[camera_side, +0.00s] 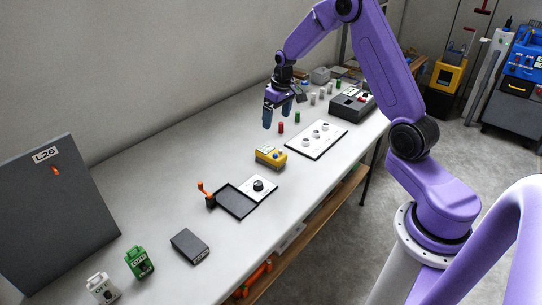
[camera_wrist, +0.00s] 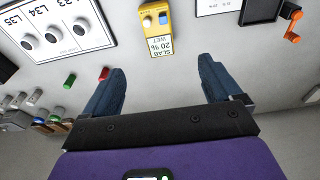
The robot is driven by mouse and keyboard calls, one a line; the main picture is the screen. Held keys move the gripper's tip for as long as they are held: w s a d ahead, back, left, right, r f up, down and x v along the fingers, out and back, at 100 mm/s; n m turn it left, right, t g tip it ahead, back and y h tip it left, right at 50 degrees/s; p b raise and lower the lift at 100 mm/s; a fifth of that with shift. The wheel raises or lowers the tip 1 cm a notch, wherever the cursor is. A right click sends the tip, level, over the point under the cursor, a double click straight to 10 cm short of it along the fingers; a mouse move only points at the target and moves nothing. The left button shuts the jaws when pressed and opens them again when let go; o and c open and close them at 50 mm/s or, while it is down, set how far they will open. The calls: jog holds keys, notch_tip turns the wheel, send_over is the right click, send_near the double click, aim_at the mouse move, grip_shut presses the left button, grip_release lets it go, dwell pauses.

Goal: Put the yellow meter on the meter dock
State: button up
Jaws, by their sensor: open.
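The yellow meter (camera_side: 271,156) lies on the bench, between the white panel with several knobs and the dark tray. In the wrist view the yellow meter (camera_wrist: 154,18) is at the top centre, its label reading "SLAB WET 20 %". A shallow dark tray (camera_side: 236,204) with an orange lever, probably the meter dock, sits on the bench nearer the side camera and looks empty. My gripper (camera_side: 277,113) is open and empty above the bench, behind the meter. In the wrist view my gripper (camera_wrist: 160,76) has its blue fingers spread, with the meter beyond them.
The white knob panel (camera_side: 316,139) is right of the meter. Red (camera_side: 281,128) and green (camera_side: 296,117) cylinders stand near my gripper. The orange lever (camera_side: 204,188) rises at the tray's corner. A dark box (camera_side: 190,246), a green device (camera_side: 139,262) and an upright grey board (camera_side: 55,210) are nearer the camera.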

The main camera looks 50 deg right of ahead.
send_over(271, 152)
jog(key=s, duration=0.1)
jog(key=f, duration=0.9)
jog(key=shift+s+a+f, duration=0.15)
jog(key=shift+a+f, duration=0.05)
jog(key=shift+f, duration=0.15)
jog(key=shift+w+d+f, duration=0.1)
jog(key=shift+w+f, duration=0.1)
jog(key=shift+f, duration=0.75)
jog(key=shift+w+d+f, duration=0.1)
jog(key=shift+w+f, duration=0.1)
jog(key=shift+f, duration=0.75)
jog(key=shift+w+d+f, duration=0.1)
jog(key=shift+w+f, duration=0.1)
jog(key=shift+f, duration=0.75)
jog(key=c, duration=1.3)
jog(key=shift+c, duration=0.7)
jog(key=shift+r, duration=0.1)
